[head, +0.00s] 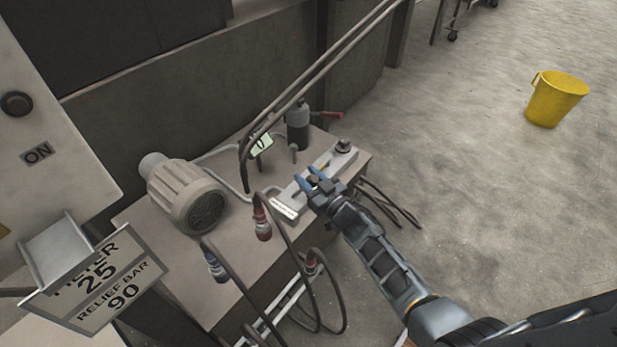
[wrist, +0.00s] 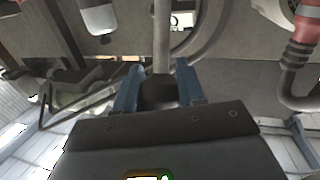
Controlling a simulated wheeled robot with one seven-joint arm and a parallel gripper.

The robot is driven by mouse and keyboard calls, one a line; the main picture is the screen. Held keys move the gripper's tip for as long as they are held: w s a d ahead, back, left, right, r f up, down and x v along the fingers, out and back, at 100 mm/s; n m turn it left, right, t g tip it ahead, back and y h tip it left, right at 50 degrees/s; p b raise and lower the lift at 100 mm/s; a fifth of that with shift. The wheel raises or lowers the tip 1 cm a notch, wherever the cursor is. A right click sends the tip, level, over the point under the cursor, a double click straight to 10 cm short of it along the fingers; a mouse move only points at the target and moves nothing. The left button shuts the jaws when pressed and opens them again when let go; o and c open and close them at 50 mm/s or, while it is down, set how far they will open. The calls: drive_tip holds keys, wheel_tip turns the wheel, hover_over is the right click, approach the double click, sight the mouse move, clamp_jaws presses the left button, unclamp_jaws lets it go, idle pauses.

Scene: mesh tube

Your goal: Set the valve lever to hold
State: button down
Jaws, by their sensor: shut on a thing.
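My gripper (head: 313,182) has blue fingertips and is at the long grey valve block (head: 342,160) on the machine top. In the wrist view my gripper (wrist: 158,88) is shut on the valve lever, a grey rod (wrist: 162,45) with a dark end between the two blue fingers. In the head view the fingers hide most of the lever, so its exact setting cannot be read. A white label (head: 285,211) lies at the block's near end; its text is too small to read.
A ribbed grey motor (head: 188,196) stands left of the block. A dark bottle (head: 298,125) and hanging hoses are behind it. A yellow bucket (head: 555,99) stands on open floor at right.

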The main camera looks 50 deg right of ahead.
drive_tip(key=shift+r, duration=0.1)
drive_tip(key=w+r+g+p, duration=0.1)
drive_tip(key=p, duration=0.3)
drive_tip(key=shift+w+r, duration=0.1)
drive_tip(key=shift+w, duration=0.05)
drive_tip(key=w+g+p, duration=0.1)
drive_tip(key=p, duration=0.2)
drive_tip(key=shift+w+r+n+p, duration=0.1)
drive_tip(key=shift+w+n+p, duration=0.2)
drive_tip(key=shift+w+g+p, duration=0.45)
drive_tip(key=shift+w+g, duration=0.05)
drive_tip(key=shift+w, duration=0.05)
drive_tip(key=shift+w+a+f, duration=0.1)
drive_tip(key=shift+w+f, duration=0.05)
drive_tip(key=shift+w, duration=0.6)
drive_tip(key=shift+w+a+f, duration=0.1)
drive_tip(key=shift+w, duration=0.6)
drive_tip(key=shift+f, duration=0.1)
drive_tip(key=c, duration=0.9)
unclamp_jaws()
drive_tip(key=shift+o, duration=1.1)
